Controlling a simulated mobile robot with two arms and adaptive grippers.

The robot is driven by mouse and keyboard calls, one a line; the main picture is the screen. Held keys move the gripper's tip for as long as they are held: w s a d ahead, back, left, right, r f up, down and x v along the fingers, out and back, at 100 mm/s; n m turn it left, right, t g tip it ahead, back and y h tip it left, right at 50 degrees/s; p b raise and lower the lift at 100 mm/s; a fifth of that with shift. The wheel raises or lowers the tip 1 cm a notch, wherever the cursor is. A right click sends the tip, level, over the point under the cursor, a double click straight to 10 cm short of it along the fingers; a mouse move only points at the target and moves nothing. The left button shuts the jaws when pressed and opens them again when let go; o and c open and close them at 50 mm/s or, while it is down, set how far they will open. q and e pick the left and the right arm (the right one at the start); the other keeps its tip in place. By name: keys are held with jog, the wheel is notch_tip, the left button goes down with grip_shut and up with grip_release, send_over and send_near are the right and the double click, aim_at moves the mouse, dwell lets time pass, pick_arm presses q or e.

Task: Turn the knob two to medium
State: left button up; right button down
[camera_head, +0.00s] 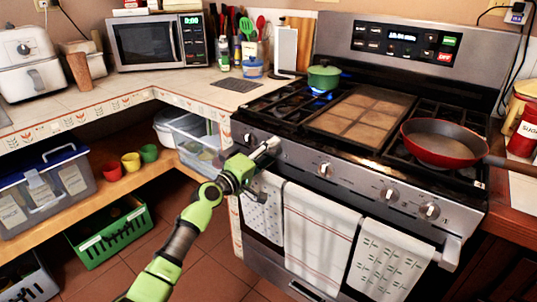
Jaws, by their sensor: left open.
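The stove's front panel carries a row of knobs. The leftmost knob (249,138) shows just left of my gripper. A middle knob (325,169) and two right knobs (389,194) (430,210) are clear of it. My left gripper (271,146) is open, its fingertips at the panel just right of the leftmost knob. The fingers largely cover the knob spot there, and I cannot tell whether they touch or surround a knob. My right gripper is out of view.
A green pot (323,76) stands on the back left burner, with blue flame beneath. A red pan (442,143) sits on the right burners, its handle pointing right. Towels (320,236) hang from the oven handle below the knobs. A griddle (361,113) covers the stove's middle.

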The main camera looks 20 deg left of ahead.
pick_arm(q)
jog(key=v, duration=1.2)
